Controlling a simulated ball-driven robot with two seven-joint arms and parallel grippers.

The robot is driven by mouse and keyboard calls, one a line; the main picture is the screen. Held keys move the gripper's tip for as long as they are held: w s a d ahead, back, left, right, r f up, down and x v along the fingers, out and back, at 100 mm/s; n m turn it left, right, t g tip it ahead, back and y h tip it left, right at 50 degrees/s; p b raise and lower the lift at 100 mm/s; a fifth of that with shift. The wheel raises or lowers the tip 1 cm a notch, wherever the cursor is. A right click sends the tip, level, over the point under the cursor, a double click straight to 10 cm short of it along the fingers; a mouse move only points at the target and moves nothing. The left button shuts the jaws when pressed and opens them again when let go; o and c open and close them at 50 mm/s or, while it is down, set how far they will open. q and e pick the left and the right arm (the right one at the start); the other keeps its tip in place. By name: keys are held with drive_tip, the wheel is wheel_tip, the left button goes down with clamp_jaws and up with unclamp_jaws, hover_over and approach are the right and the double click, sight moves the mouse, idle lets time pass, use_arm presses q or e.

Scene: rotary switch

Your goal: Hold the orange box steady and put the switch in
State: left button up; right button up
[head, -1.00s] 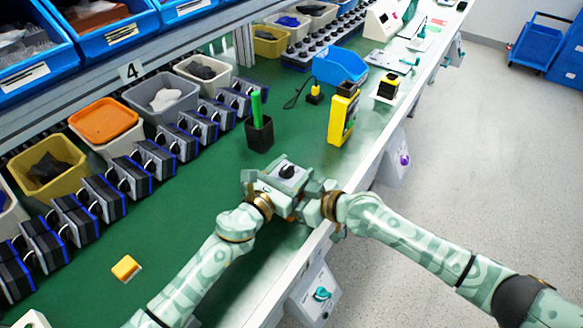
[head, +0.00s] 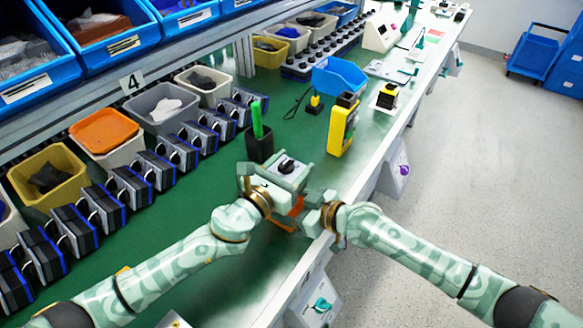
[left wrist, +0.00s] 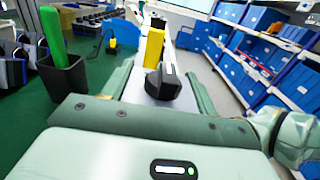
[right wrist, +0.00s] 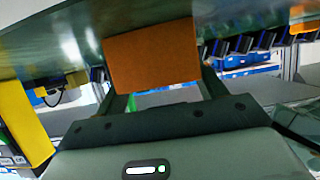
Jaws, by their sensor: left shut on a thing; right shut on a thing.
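The switch, a black knob (head: 286,166) on a pale plate, shows at the bench's front edge in the head view. My left gripper (head: 278,176) is shut on it, and in the left wrist view the knob (left wrist: 163,84) sits between the two fingers. The orange box (head: 297,206) shows as a small patch just below the switch, mostly hidden by the grippers. My right gripper (head: 312,205) is shut on it, and the orange box (right wrist: 152,55) fills the space between the fingers in the right wrist view. Whether switch and box touch is hidden.
A black cup (head: 259,146) with a green stick stands just behind my left gripper. A yellow meter (head: 341,128) stands behind and to the right. A row of black-and-blue units (head: 130,182) and several bins line the back. Green bench surface at the left front is clear.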

use_arm(q)
drive_tip(key=shift+s+f, duration=0.15)
drive_tip(key=shift+f, duration=1.6)
drive_tip(key=shift+d, duration=0.2)
idle(0.6)
drive_tip(key=shift+f, duration=0.2)
drive_tip(key=shift+f, duration=0.25)
idle(0.4)
drive_tip(key=shift+r, duration=0.1)
drive_tip(key=shift+a, duration=0.1)
